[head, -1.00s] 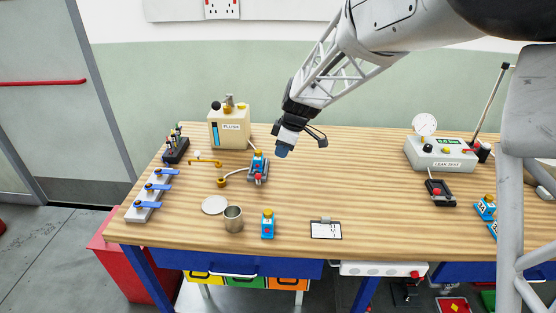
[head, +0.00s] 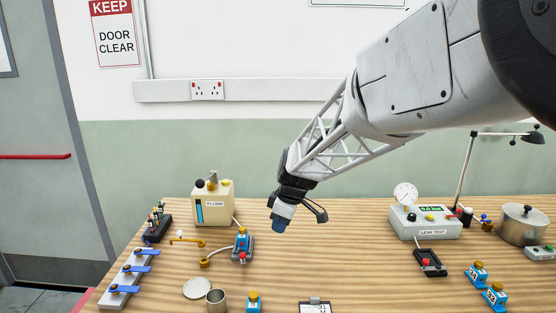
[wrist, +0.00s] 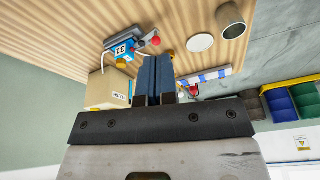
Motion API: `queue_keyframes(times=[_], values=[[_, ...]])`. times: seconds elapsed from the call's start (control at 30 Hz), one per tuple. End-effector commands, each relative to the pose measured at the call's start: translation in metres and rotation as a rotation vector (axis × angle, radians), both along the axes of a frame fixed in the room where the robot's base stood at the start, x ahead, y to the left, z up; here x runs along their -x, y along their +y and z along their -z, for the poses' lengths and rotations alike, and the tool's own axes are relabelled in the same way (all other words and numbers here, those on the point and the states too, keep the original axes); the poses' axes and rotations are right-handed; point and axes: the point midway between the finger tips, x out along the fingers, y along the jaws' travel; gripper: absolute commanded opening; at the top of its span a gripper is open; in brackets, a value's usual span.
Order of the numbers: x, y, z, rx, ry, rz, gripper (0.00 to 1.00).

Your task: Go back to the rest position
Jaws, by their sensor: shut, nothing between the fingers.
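My gripper (head: 279,225) hangs in the air above the back middle of the wooden bench (head: 345,265), pointing down. In the wrist view its two blue fingers (wrist: 153,78) are pressed together with nothing between them. A blue block with a red knob (head: 242,246) sits on a dark stand on the bench, left of and below my gripper in the head view. It also shows in the wrist view (wrist: 124,46), apart from the fingers.
The cream FLUSH box (head: 213,205) stands at the back left. A blue-handled valve row (head: 128,276), a round lid (head: 198,288) and a metal cup (head: 216,300) are at left. The LEAK TEST box (head: 424,223), lamp and pot (head: 523,226) are at right. The middle is clear.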

Motion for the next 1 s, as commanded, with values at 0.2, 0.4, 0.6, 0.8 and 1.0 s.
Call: queue_keyframes(times=[0.2,0.4,0.6,0.8,1.0], values=[[0.054,-0.042,-0.033,0.023,0.017,0.21,0.0],[0.108,-0.077,-0.055,0.041,0.03,0.418,0.0],[0.165,-0.109,-0.067,0.053,0.038,0.628,0.0],[0.223,-0.137,-0.073,0.058,0.039,0.841,0.0],[0.28,-0.161,-0.07,0.058,0.033,1.053,0.0]])
